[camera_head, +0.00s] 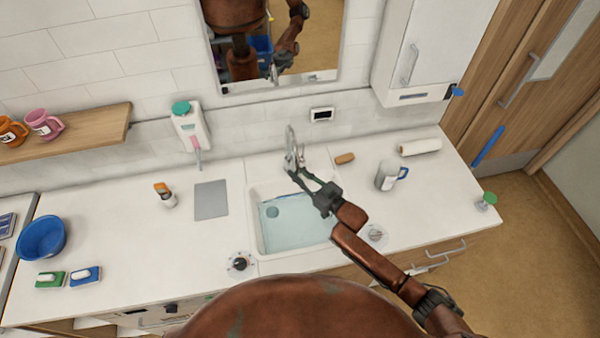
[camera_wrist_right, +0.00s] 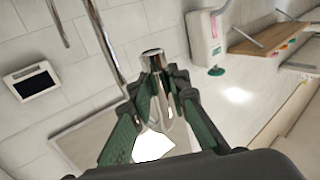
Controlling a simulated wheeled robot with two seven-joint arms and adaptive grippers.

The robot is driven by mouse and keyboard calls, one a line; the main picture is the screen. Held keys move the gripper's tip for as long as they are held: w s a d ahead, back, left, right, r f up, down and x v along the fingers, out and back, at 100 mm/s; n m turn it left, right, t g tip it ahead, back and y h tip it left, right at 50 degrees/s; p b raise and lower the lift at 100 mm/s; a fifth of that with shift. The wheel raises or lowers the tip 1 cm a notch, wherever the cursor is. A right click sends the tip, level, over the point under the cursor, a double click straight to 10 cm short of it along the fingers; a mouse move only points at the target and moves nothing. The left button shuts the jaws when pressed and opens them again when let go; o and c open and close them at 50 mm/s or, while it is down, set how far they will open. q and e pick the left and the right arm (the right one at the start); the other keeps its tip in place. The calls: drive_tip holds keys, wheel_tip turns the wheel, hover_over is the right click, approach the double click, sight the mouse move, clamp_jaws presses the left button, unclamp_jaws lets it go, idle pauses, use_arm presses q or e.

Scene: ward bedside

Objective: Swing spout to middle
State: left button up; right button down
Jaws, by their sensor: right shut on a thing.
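The chrome tap (camera_head: 291,150) stands at the back edge of the sink (camera_head: 253,225), its tall thin spout (camera_head: 290,132) rising toward the wall. My right gripper (camera_head: 303,178) reaches over the sink from the right. Its green-padded fingers (camera_wrist_right: 158,90) are shut on a short, round-topped chrome part of the tap (camera_wrist_right: 152,58); I cannot tell exactly which part. The fingers hide the tap's lower part. My left gripper is not in view.
A soap dispenser (camera_head: 190,125) hangs left of the tap, and a mirror (camera_head: 225,75) is above. A brown brush or sponge (camera_head: 345,158), a grey jug (camera_head: 387,176) and a paper roll (camera_head: 420,147) lie right. A grey board (camera_head: 211,200) and a bottle (camera_head: 166,198) are left.

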drive_tip(key=shift+f, duration=0.1)
drive_tip(key=c, duration=2.2)
unclamp_jaws()
drive_tip(key=o, duration=0.3)
drive_tip(key=shift+s, duration=0.1)
drive_tip(key=shift+o, duration=0.3)
drive_tip(key=shift+d, duration=0.1)
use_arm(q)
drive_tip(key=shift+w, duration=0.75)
use_arm(e)
drive_tip(key=v, duration=1.1)
drive_tip(key=shift+s+d, duration=0.25)
drive_tip(key=shift+s, duration=0.05)
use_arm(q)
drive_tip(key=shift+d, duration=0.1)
